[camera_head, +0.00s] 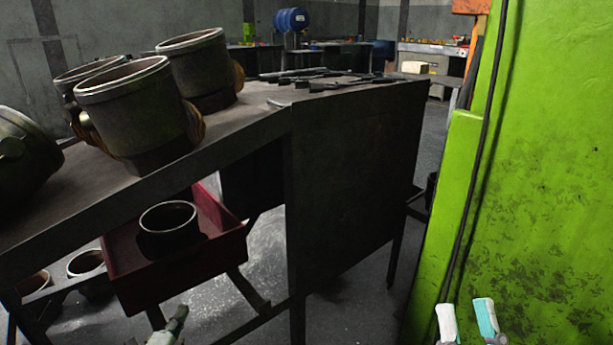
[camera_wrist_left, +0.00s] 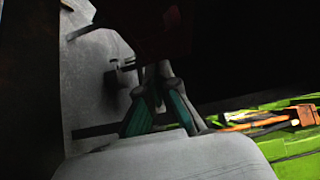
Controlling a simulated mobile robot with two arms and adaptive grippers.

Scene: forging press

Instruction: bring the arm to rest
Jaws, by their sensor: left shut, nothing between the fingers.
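My left gripper (camera_head: 178,318) shows only its tip at the bottom edge of the head view, low in front of the table and below the red bin. In the left wrist view its fingers (camera_wrist_left: 163,72) with teal pads come together, shut and empty. My right gripper (camera_head: 466,316) is at the bottom right of the head view, in front of the green machine. Its white and teal fingers stand apart with nothing seen between them. The arms behind both grippers are mostly out of frame.
A dark metal table (camera_head: 225,143) carries several large cylindrical parts (camera_head: 138,110) and flat tools. A red bin (camera_head: 200,262) holding a ring-shaped part hangs under it. A green machine (camera_head: 545,170) fills the right side. Grey floor shows between table and machine.

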